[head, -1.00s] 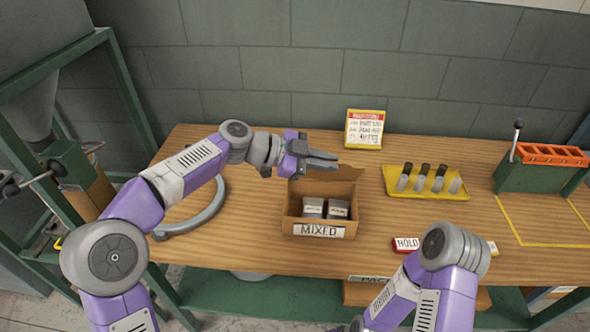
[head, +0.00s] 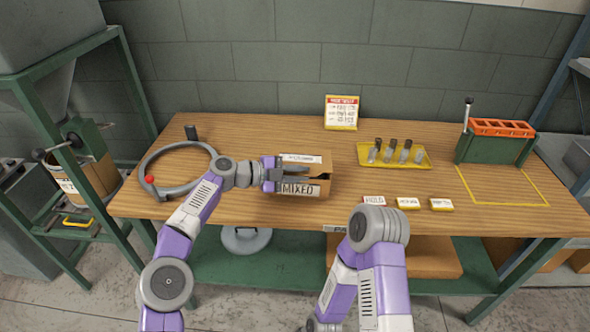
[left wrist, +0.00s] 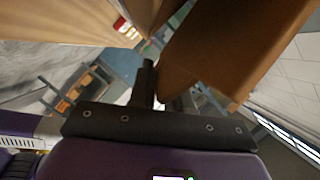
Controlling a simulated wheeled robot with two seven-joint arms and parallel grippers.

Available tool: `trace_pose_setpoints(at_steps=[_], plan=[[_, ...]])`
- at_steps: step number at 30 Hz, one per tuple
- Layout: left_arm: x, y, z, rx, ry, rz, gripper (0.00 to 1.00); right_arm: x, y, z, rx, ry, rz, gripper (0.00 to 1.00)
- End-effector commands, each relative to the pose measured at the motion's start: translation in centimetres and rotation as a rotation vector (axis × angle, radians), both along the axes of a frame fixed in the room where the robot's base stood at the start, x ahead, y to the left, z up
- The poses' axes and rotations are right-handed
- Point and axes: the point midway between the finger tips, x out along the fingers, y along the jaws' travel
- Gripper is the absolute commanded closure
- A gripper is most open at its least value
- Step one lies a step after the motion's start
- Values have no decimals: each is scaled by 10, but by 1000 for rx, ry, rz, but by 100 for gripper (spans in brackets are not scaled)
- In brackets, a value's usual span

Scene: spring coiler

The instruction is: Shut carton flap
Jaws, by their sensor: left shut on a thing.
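The brown carton (head: 321,187) with the MIXED label stands on the wooden table, left of the middle. Its flap (head: 316,167) now lies forward over the top, with a dark gap at the front right; the contents are hidden. My left gripper (head: 291,175) is at the top front edge of the carton, its fingers pointing right and shut on the flap. In the left wrist view, brown cardboard (left wrist: 225,45) fills the upper right beside the dark finger (left wrist: 145,85). My right arm shows at the lower right, but its gripper is not in view.
A grey ring (head: 150,180) lies left of the carton. A yellow tray (head: 422,160) with several cylinders, an orange-topped green box (head: 496,143) and a sign (head: 341,113) stand behind or right. Small labelled blocks (head: 408,203) line the front edge. Table between is clear.

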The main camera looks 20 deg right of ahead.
Motion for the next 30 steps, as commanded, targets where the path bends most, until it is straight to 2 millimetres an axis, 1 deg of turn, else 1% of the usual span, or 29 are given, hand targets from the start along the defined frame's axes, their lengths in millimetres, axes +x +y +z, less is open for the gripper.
trace_pose_setpoints(at_steps=[1,6,12,23,24,25,30], plan=[[-1,-3,-11,11,8,-6,100,0,0,-2,0,0,0,5],[0,-6,-19,13,8,-13,100,0,0,-4,0,0,0,5],[1,-7,-23,13,9,-14,100,0,0,-5,0,0,0,5],[2,-6,-23,13,8,-12,100,0,0,-5,0,0,0,5],[2,-6,-23,12,8,-11,73,0,0,-5,0,0,0,5],[2,-6,-22,11,7,-11,69,0,0,-5,0,0,0,5],[2,-6,-20,7,5,-11,69,0,0,-5,0,0,0,5]])
